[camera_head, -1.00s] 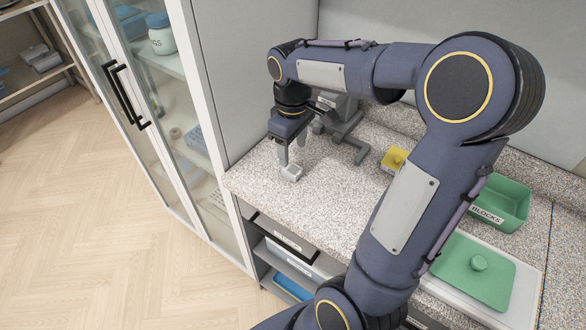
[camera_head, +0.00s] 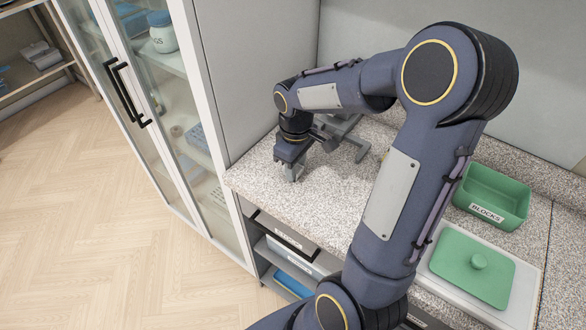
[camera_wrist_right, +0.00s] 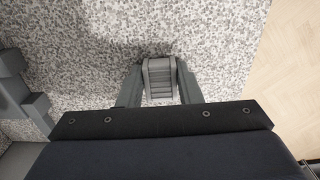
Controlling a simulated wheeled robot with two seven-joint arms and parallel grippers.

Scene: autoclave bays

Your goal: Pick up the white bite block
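The bite block (camera_wrist_right: 160,78) shows in the right wrist view as a small ridged block, grey in the shade, on the speckled counter. My right gripper (camera_wrist_right: 160,82) is down at the counter with one finger on each side of the block. The fingers lie close along its sides; I cannot tell whether they press on it. In the head view my right gripper (camera_head: 291,173) points down near the counter's left front corner, and the block is mostly hidden there. My left gripper is not in view.
A grey stand (camera_head: 345,135) is close behind my right gripper. A green bin labelled BLOCKS (camera_head: 487,214) and a green lid (camera_head: 470,265) on a white tray (camera_head: 520,307) are at the right. A glass-door cabinet (camera_head: 210,90) borders the counter (camera_head: 300,208) at the left.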

